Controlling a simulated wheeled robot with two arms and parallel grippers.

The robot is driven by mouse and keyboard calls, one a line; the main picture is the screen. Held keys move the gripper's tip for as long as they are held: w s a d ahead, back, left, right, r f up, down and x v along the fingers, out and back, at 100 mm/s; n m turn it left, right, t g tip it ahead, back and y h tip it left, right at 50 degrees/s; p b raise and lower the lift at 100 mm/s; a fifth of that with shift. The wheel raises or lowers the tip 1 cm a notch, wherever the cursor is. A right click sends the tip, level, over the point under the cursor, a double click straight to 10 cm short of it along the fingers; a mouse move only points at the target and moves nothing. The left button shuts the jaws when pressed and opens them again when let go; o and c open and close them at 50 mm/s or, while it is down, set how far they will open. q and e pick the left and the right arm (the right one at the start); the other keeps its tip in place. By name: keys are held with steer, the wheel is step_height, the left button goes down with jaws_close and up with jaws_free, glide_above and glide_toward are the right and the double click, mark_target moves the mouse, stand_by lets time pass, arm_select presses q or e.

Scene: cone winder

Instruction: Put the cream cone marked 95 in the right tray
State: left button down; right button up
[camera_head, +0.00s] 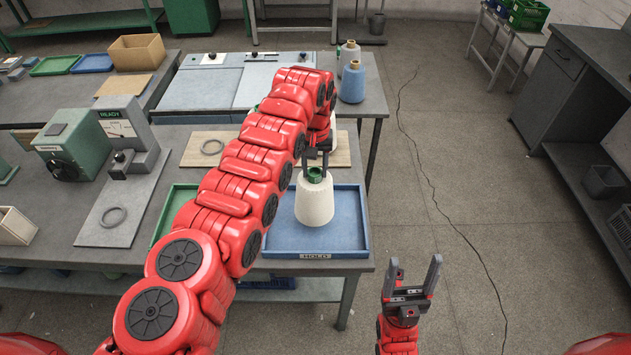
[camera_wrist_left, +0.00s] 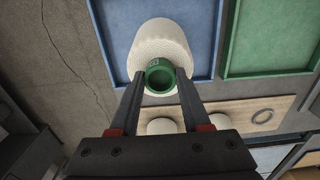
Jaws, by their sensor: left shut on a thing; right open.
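The cream cone (camera_head: 314,204) is upright over the blue tray (camera_head: 345,249) labelled HOLD, the right one of two trays. Its base appears to be on the tray floor, but contact is hard to tell. My left gripper (camera_head: 316,168) is shut on the cone's green top, one finger on each side. The wrist view shows the cone (camera_wrist_left: 160,42) and its green tube end (camera_wrist_left: 160,76) between the fingers; the small mark there is unreadable. The green tray (camera_head: 163,214) is left of the blue one, partly hidden by my arm. My right gripper (camera_head: 411,280) is open and empty.
A wooden board (camera_head: 200,150) with a ring lies behind the trays; pale round tops (camera_wrist_left: 161,126) show on it.

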arm_select(q)
steer(key=shift+w+d+f, duration=0.1)
steer(key=shift+d, duration=0.05)
steer(key=shift+f+b, duration=0.55)
steer(key=shift+f, duration=1)
steer(key=shift+c, duration=1.8)
jaws_free()
steer(key=shift+f, duration=0.15)
